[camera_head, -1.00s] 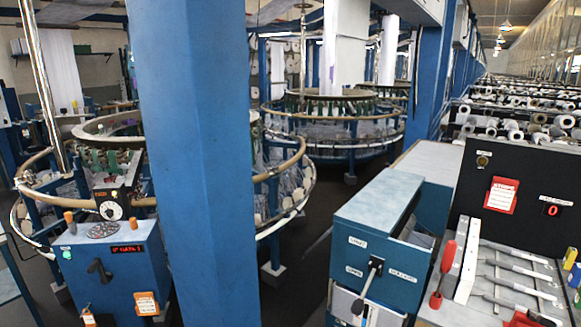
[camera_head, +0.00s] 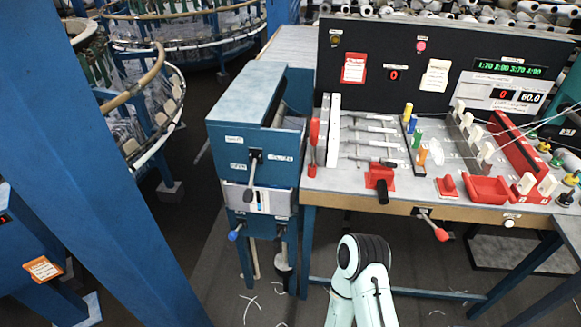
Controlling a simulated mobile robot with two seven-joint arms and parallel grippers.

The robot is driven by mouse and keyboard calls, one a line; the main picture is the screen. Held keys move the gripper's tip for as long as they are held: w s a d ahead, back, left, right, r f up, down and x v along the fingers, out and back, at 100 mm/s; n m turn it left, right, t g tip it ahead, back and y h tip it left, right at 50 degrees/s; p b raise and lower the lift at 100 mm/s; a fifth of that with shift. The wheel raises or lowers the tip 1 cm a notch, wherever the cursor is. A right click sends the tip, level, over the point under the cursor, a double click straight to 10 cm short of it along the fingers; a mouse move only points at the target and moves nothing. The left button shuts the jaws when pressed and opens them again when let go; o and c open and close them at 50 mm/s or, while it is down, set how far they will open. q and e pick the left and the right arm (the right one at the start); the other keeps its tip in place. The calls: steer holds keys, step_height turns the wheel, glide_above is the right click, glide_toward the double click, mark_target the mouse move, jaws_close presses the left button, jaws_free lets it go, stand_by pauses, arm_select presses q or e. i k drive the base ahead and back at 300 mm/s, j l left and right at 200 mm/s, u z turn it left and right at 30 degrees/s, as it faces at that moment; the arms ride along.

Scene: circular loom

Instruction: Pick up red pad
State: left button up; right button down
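Several red things lie on the workbench (camera_head: 335,183) in the head view. A small red piece with a raised middle (camera_head: 447,186) lies near the front edge, and I cannot tell for sure whether it is the red pad. To its right is a shallow red tray (camera_head: 487,189). To its left is a red block with a dark knob (camera_head: 379,178). Part of one of my pale arms shows at the bottom, in front of the bench. Neither gripper is in view.
A blue cabinet with a lever (camera_head: 253,175) stands left of the bench. Coloured pegs and metal rods lie on the bench, before a black panel (camera_head: 375,45). A red-knobbed handle (camera_head: 435,228) sticks out in front. A blue column (camera_head: 80,180) stands at left.

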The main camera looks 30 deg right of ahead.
mark_target(445, 190)
steer(key=z, duration=0.45)
steer(key=l+z, duration=0.1)
steer(key=z, duration=0.75)
steer(key=i+z, duration=0.1)
steer(key=z, duration=0.8)
steer(key=i+l, duration=0.1)
